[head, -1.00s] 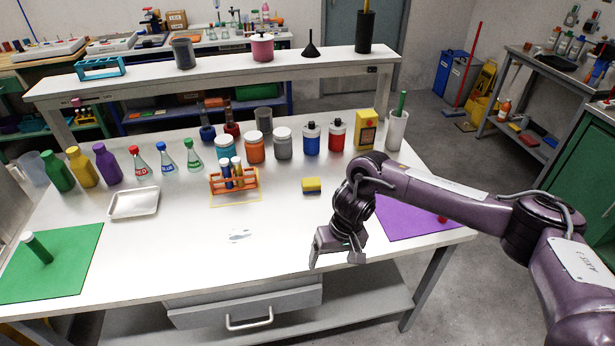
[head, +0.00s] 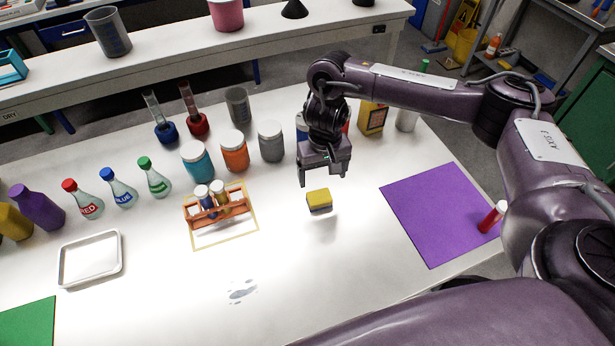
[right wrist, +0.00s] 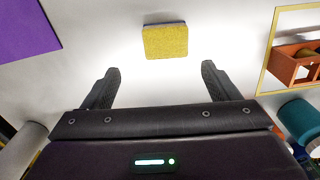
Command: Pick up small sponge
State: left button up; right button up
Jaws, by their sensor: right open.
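My right gripper (head: 323,180) is open and empty just behind the sponge in the head view, pointing down. In the right wrist view the sponge (right wrist: 165,41) lies ahead of the two spread fingers (right wrist: 158,85), roughly centred between them and not touched by either. My left gripper is not in view.
An orange rack (head: 219,207) with tubes stands left of the sponge. Jars, including an orange one (head: 234,152) and a grey one (head: 271,142), stand behind.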

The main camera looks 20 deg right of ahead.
aim_at(318, 192)
notch_tip(318, 192, down, 2)
jog(key=shift+a+f+b, duration=0.1)
jog(key=shift+f+b, duration=0.15)
jog(key=shift+b, duration=0.3)
jog(key=shift+s+f, duration=0.1)
jog(key=shift+f, duration=0.3)
jog(key=f, duration=0.1)
jog(key=f+b, duration=0.1)
jog(key=f, duration=0.1)
jog(key=shift+a+f, duration=0.3)
jog(key=shift+a, duration=0.05)
jog(key=shift+f, duration=0.4)
jog(key=c, duration=1.1)
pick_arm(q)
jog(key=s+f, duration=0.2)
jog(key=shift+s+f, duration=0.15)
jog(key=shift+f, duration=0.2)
pick_arm(e)
jog(key=shift+o, duration=0.2)
